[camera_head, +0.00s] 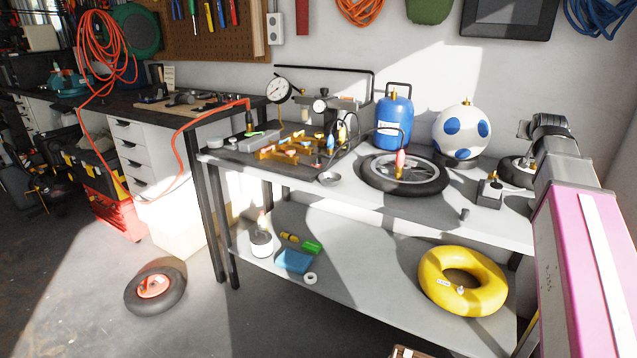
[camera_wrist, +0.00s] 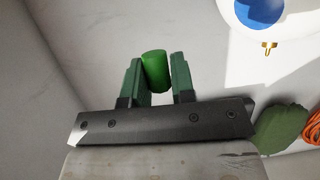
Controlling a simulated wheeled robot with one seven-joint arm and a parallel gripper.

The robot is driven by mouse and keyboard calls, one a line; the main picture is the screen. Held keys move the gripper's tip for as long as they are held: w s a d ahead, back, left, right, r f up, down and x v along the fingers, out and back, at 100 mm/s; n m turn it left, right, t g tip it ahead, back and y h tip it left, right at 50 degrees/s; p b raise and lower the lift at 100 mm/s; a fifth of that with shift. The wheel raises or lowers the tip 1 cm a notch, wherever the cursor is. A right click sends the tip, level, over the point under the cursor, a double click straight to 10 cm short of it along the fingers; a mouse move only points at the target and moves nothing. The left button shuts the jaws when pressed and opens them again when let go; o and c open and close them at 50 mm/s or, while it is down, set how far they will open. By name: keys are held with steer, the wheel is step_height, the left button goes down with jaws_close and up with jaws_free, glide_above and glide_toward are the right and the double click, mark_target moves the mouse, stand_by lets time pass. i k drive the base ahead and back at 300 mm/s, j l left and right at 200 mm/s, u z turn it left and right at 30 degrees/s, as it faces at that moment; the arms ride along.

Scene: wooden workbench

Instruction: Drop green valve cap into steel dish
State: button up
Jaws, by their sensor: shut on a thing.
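My gripper (camera_wrist: 157,62) is shut on the green valve cap (camera_wrist: 155,72), a small green cylinder held between its two dark green fingers in the wrist view. In the head view my arm rises at the right, with its end above the right part of the bench; the cap cannot be made out there. The steel dish (camera_head: 329,179) is a small, shallow, round grey bowl. It stands near the front edge of the bench top, left of the spoked wheel, far to the left of my gripper. The dish is outside the wrist view.
The spoked wheel (camera_head: 403,173) lies flat on the bench (camera_head: 470,218) right of the dish. A blue tank (camera_head: 393,126), a white ball with blue spots (camera_head: 461,133) and a small metal block (camera_head: 489,192) stand nearby. A tray with brass parts (camera_head: 290,149) is left of the dish.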

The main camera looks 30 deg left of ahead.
mark_target(326, 180)
steer(key=j+u, duration=0.1)
steer(key=u, duration=0.35)
steer(key=k+j+u, duration=0.1)
steer(key=u, duration=0.35)
steer(key=j+u, duration=0.1)
steer(key=u, duration=0.4)
